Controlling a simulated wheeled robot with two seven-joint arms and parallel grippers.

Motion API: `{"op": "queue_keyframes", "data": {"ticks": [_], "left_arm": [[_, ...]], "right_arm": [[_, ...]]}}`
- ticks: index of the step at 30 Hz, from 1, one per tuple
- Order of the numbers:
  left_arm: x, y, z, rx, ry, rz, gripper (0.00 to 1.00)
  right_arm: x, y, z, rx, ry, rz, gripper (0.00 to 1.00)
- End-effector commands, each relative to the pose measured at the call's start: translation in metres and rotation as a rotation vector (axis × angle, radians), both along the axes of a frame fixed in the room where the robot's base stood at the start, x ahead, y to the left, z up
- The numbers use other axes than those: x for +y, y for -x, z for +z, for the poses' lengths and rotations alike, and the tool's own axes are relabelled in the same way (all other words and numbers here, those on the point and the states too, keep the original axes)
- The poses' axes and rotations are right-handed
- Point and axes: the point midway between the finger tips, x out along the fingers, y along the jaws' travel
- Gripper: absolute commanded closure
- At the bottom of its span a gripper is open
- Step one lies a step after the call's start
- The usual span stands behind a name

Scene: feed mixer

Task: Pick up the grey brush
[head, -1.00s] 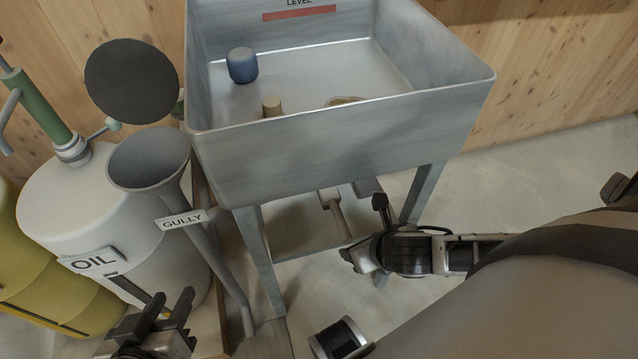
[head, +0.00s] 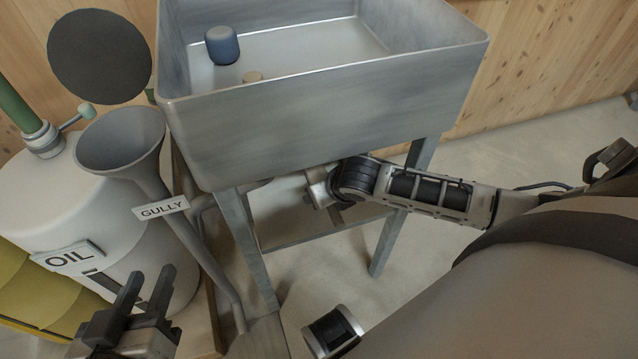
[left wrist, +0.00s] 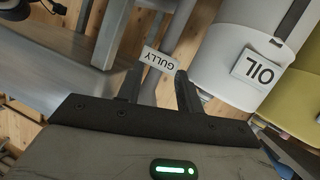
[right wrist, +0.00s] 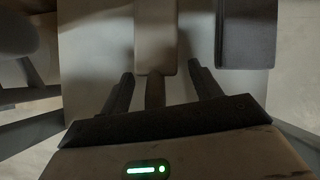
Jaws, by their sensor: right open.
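In the right wrist view, a brush with a flat brownish-grey block (right wrist: 155,38) lies on a pale shelf (right wrist: 88,60). Its short handle (right wrist: 155,92) points towards my right gripper (right wrist: 160,72). That gripper is open, with one finger on each side of the handle; I cannot tell whether they touch it. In the head view my right arm reaches under the metal trough (head: 330,115) and hides the brush and the fingertips. My left gripper (head: 150,276) is open and empty in front of the oil drum; it also shows in the left wrist view (left wrist: 158,80).
A darker grey block (right wrist: 247,32) lies right of the brush. The trough's legs (head: 398,210) stand close around my right arm. Left are the gully funnel (head: 120,145) and white oil drum (head: 50,205). A blue cup-like piece (head: 222,46) sits inside the trough.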

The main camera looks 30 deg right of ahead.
Motion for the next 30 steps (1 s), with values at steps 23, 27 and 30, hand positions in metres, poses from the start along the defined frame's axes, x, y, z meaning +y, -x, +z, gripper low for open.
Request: {"op": "queue_keyframes", "data": {"ticks": [23,27,30], "left_arm": [[0.000,0.004,-0.002,0.020,-0.010,-0.004,0.64],[0.002,0.003,-0.001,0.041,-0.026,-0.004,0.64],[0.003,0.002,-0.003,0.069,-0.040,-0.001,0.64]], "right_arm": [[-0.001,0.000,0.004,-0.002,0.001,-0.002,0.85],[-0.004,0.001,0.008,-0.002,0.002,-0.006,0.85],[-0.006,0.003,0.012,-0.002,0.002,-0.012,0.85]]}}
